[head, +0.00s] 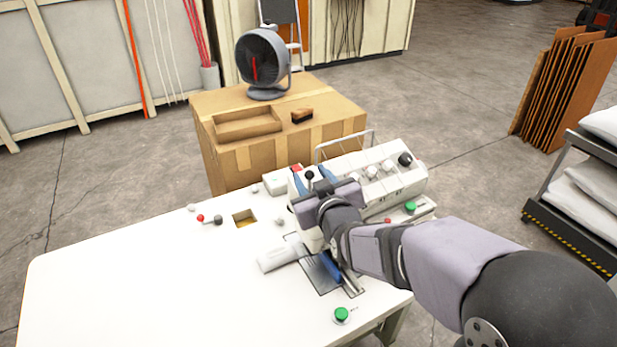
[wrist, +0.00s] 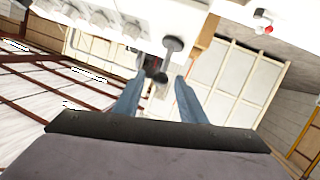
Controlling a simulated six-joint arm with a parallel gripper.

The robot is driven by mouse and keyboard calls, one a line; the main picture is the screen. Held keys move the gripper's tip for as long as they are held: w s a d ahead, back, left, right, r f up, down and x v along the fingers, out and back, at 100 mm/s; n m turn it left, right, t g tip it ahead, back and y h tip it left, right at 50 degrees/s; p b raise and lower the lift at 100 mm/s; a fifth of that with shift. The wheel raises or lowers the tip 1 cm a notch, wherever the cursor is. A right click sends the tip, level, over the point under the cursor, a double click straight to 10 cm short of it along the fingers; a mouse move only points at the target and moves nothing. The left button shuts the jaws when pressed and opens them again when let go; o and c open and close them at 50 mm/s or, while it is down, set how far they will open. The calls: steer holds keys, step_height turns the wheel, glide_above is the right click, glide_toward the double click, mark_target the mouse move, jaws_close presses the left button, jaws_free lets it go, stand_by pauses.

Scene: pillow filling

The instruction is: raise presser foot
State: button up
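The white sewing machine (head: 352,172) stands at the right end of the white table, with several knobs on its body. My gripper (head: 310,171) is at the machine's left end, with its two blue fingers spread apart. A small black-knobbed lever (head: 309,175) shows between the fingers. In the wrist view my gripper (wrist: 161,76) is open, and a dark knob (wrist: 159,77) appears between the fingertips. I cannot tell whether either finger touches it. The presser foot is hidden behind my arm in the head view.
The white table (head: 120,270) has a red-tipped lever (head: 201,217), a square opening (head: 245,218) and a green button (head: 341,314). A pillow rack (head: 570,220) stands right. The table's left is clear.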

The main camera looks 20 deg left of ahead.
steer(key=shift+s+d+r, duration=0.1)
steer(key=shift+s+d, duration=0.2)
steer(key=shift+s, duration=0.25)
steer(key=shift+w+r+t+y, duration=0.15)
steer(key=shift+r+t+y, duration=0.25)
steer(key=shift+r, duration=0.45)
steer(key=shift+d+f+t+y, duration=0.2)
steer(key=shift+f+t+y, duration=0.1)
steer(key=shift+t+y, duration=0.25)
steer(key=shift+s+f+t+y+b, duration=0.15)
steer(key=shift+s+t+y+b, duration=0.1)
steer(key=shift+y+b, duration=0.15)
steer(key=shift+w+a+f+b, duration=0.15)
steer(key=shift+f+b, duration=0.15)
steer(key=shift+f, duration=0.55)
steer(key=shift+h, duration=0.25)
steer(key=shift+p+x, duration=1.65)
steer(key=shift+x, duration=1.2)
steer(key=shift+p+x, duration=0.3)
steer(key=shift+x, duration=0.45)
steer(key=shift+f, duration=0.1)
steer(key=shift+c, duration=0.7)
